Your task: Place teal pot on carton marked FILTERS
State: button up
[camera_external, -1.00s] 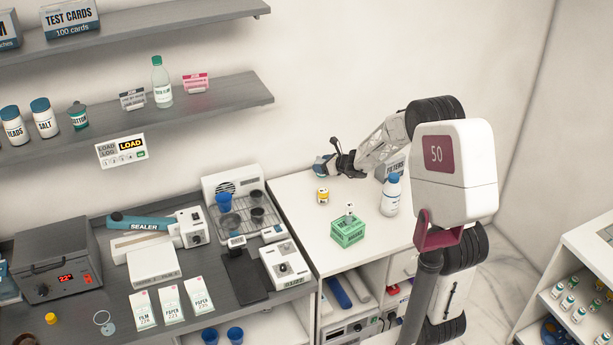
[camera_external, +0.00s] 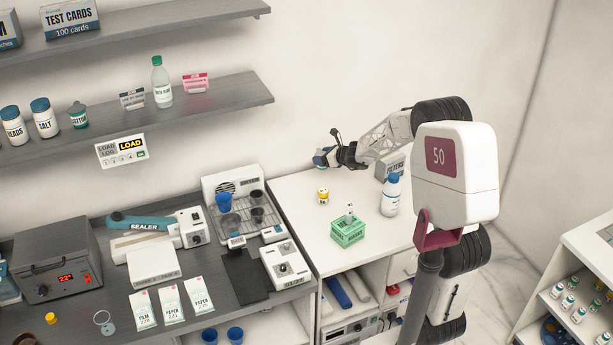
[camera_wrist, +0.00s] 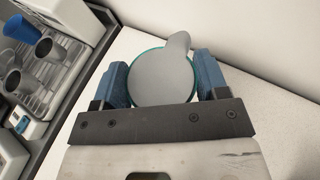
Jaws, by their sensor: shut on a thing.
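My gripper (camera_external: 322,157) is shut on the teal pot, above the back of the white counter. In the wrist view the pot (camera_wrist: 160,78) shows as a grey round top with a small tab and a teal rim, between the blue fingers of my gripper (camera_wrist: 162,84). In the external view the pot is mostly hidden by the fingers. The carton marked FILTERS (camera_external: 386,170) is grey and stands at the back right of the white counter, partly behind my arm and the white bottle.
A green crate (camera_external: 348,232) and a small yellow-capped jar (camera_external: 323,196) stand on the white counter (camera_external: 290,192). A drying rack with cups (camera_external: 240,215) is to the left.

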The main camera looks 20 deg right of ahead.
jog(key=shift+d, duration=0.1)
jog(key=shift+s+d+r, duration=0.15)
jog(key=shift+s+d, duration=0.1)
jog(key=shift+d, duration=0.3)
jog(key=s+d+r, duration=0.3)
jog(key=s+d, duration=0.7)
jog(key=d, duration=0.1)
jog(key=s+d+r, duration=0.3)
jog(key=s+d, duration=0.7)
jog(key=d, duration=0.2)
jog(key=shift+s+d, duration=0.25)
jog(key=shift+s, duration=0.1)
jog(key=shift+w, duration=0.1)
send_over(391, 156)
jog(key=shift+d+f, duration=0.1)
jog(key=shift+f, duration=0.7)
jog(key=shift+f, duration=0.1)
jog(key=shift+f, duration=1.65)
